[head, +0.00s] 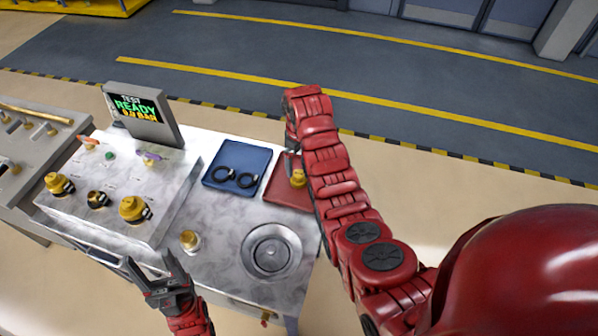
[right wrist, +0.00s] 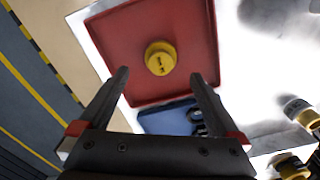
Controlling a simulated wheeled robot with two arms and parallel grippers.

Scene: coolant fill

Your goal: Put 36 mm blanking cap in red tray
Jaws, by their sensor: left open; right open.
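A yellow blanking cap (head: 298,179) lies in the red tray (head: 290,194). In the right wrist view the cap (right wrist: 160,58) rests on the floor of the red tray (right wrist: 112,40), clear of its rim. My right gripper (right wrist: 160,76) is open above the tray, with its fingers apart and nothing between them. In the head view my right arm mostly hides that gripper and covers part of the tray. My left gripper (head: 149,260) is open and empty near the front edge of the bench. I cannot read the cap's size.
A blue tray (head: 225,188) with two black rings is left of the red tray. Another yellow-topped piece (head: 190,240) stands beside a round metal basin (head: 272,250). A console with several yellow caps (head: 133,208) and a screen (head: 140,110) stands at left.

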